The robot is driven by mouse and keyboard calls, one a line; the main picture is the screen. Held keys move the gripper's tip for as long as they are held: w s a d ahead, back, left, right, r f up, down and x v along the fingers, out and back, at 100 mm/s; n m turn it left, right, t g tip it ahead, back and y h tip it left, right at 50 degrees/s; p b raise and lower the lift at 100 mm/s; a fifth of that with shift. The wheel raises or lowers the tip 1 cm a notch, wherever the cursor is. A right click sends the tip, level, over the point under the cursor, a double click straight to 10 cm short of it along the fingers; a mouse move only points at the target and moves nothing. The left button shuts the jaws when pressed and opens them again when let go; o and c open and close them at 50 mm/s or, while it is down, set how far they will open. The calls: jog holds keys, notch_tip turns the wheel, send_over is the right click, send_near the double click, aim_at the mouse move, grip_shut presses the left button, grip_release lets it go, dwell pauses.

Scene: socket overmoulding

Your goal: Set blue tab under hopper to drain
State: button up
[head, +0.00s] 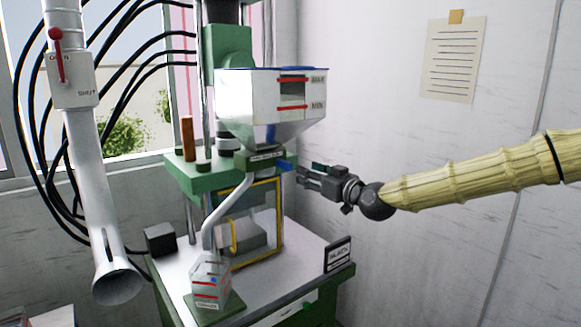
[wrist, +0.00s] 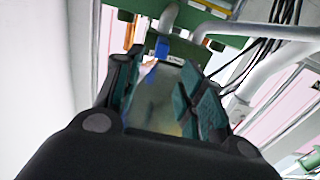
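The blue tab (head: 286,166) sticks out to the right below the hopper (head: 260,110), at the end of a dark labelled valve block (head: 261,158). The hopper is white with a blue rim, a level window and red MAX and MIN marks. My gripper (head: 300,174) is just right of the tab and a little lower, pointing left at it, and seems apart from it. In the wrist view the blue tab (wrist: 161,47) is ahead between the teal fingers of my gripper (wrist: 162,80). The fingers are spread with nothing between them.
A pipe (head: 225,208) runs from the valve down to a clear container (head: 211,280) on the green-edged table. A guard with a yellow frame (head: 262,220) and a small sign (head: 338,254) stand below. A white duct with a red lever (head: 56,50) hangs at left.

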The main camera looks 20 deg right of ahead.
aim_at(290, 166)
jog(key=shift+p+x, duration=1.4)
jog(key=shift+x, duration=3.5)
jog(key=shift+f, duration=0.15)
jog(key=shift+c, duration=0.3)
grip_shut()
